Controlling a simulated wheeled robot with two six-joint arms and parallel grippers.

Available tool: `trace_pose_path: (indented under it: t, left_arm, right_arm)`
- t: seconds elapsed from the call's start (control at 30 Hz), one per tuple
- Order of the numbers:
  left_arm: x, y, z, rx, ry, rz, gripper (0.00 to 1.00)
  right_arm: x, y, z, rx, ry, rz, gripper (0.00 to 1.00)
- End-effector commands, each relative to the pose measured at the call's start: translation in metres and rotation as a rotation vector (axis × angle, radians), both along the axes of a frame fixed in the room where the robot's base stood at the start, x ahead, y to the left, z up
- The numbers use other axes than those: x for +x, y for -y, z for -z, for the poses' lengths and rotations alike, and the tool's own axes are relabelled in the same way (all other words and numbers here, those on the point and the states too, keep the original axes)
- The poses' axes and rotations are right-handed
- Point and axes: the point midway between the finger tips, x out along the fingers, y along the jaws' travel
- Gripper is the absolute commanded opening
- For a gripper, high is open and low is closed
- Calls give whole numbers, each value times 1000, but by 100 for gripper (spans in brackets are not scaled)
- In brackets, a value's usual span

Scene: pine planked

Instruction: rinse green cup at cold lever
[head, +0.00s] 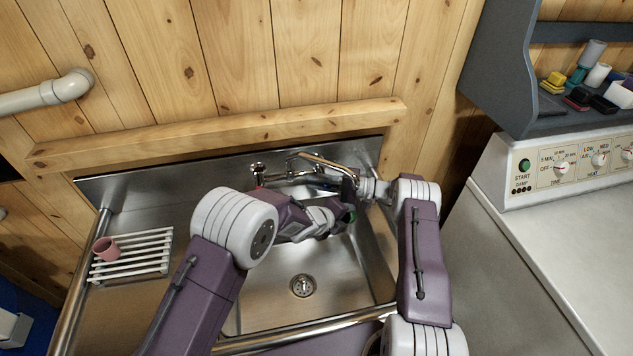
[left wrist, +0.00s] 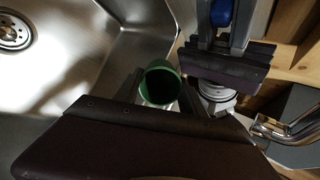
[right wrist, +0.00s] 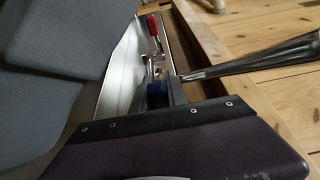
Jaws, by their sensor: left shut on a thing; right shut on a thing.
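The green cup (head: 351,216) is in my left gripper (head: 340,217), low over the right part of the sink basin. In the left wrist view the cup (left wrist: 161,84) shows its round open mouth, with a dark inside, between the jaws. My right gripper (head: 335,184) is at the faucet, shut on the blue cold lever (right wrist: 157,94). The blue lever also shows between its fingers in the left wrist view (left wrist: 221,13). The faucet spout (head: 326,164) reaches out near the right gripper. I cannot make out any water stream.
The red lever (right wrist: 153,26) stands at the faucet's other side. A pink cup (head: 105,249) sits on the white drying rack (head: 150,262) at left. The basin around the drain (head: 303,286) is clear. A white machine (head: 560,190) stands at right.

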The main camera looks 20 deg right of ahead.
Motion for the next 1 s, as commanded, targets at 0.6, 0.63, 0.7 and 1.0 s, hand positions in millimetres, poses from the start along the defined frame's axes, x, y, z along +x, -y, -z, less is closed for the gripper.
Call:
trace_pose_path:
  t: [0.6, 0.63, 0.7, 1.0]
  left_arm:
    - [0, 0, 0, 0, 0, 0, 10]
    - [0, 0, 0, 0, 0, 0, 10]
    - [0, 0, 0, 0, 0, 0, 10]
    - [0, 0, 0, 0, 0, 0, 10]
  right_arm:
    - [-2, 8, -1, -1, 2, -98, 0]
    - [-2, 8, -1, -1, 2, -98, 0]
    - [-2, 8, -1, -1, 2, -98, 0]
    - [-2, 8, 0, 0, 1, -99, 40]
